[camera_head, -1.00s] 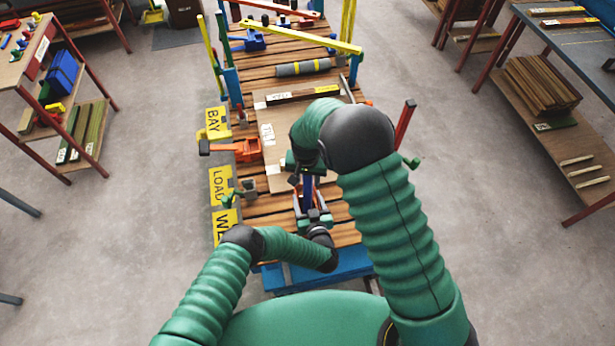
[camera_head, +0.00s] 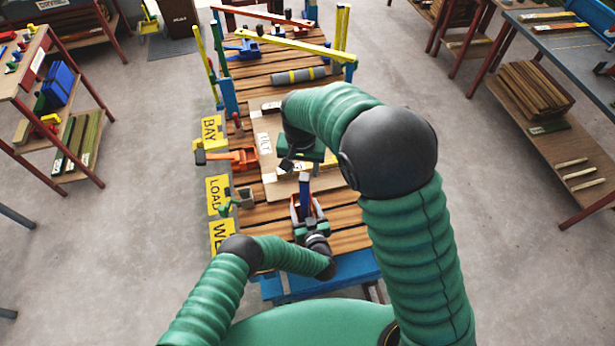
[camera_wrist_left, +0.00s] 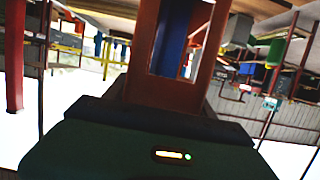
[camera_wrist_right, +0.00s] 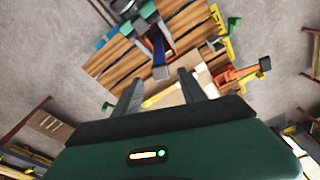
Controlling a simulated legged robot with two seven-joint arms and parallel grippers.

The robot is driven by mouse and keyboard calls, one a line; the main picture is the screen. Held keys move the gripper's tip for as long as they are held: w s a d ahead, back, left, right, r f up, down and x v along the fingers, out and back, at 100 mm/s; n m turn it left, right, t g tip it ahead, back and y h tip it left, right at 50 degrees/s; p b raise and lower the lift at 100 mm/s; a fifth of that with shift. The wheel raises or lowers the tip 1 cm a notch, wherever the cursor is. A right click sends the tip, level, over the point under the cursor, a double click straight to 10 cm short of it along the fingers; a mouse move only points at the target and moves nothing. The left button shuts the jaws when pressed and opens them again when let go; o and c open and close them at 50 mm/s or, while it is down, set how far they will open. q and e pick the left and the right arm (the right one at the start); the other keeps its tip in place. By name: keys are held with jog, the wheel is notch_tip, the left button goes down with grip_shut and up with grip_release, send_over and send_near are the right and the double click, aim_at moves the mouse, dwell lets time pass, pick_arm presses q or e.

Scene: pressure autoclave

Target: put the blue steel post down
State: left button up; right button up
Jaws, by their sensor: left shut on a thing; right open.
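The blue steel post (camera_head: 305,186) stands up from my left gripper (camera_head: 306,208), over the near part of the slatted table. My right gripper (camera_head: 302,163) is open and empty, just beyond the post's top end and above the board. In the right wrist view its two fingers (camera_wrist_right: 159,90) are spread, and the blue post (camera_wrist_right: 159,58) lies beyond them, apart from both. The post's lower end is hidden by the left gripper.
A pale board (camera_head: 262,122) lies on the slatted table (camera_head: 345,216), partly hidden by my right arm. An orange clamp (camera_head: 243,158) sits at the left edge. Near slats have bare room.

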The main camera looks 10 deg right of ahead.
pick_arm(q)
jog(key=shift+w+a, duration=0.1)
jog(key=shift+w, duration=0.05)
jog(key=shift+d+r, duration=0.15)
jog(key=shift+d, duration=0.05)
jog(key=shift+a, duration=0.1)
jog(key=o, duration=1.7)
jog(key=shift+a, duration=0.15)
jog(key=shift+o, duration=0.2)
pick_arm(e)
jog(key=s+d+n, duration=0.2)
jog(key=s+d, duration=0.2)
jog(key=s, duration=0.5)
jog(key=s+d+r+n+t, duration=0.1)
jog(key=s+d, duration=0.3)
jog(key=s, duration=0.5)
jog(key=shift+s+r+n+y, duration=0.2)
jog(key=shift+r+n+y, duration=0.1)
jog(key=shift+n, duration=0.5)
jog(key=shift+d, duration=0.15)
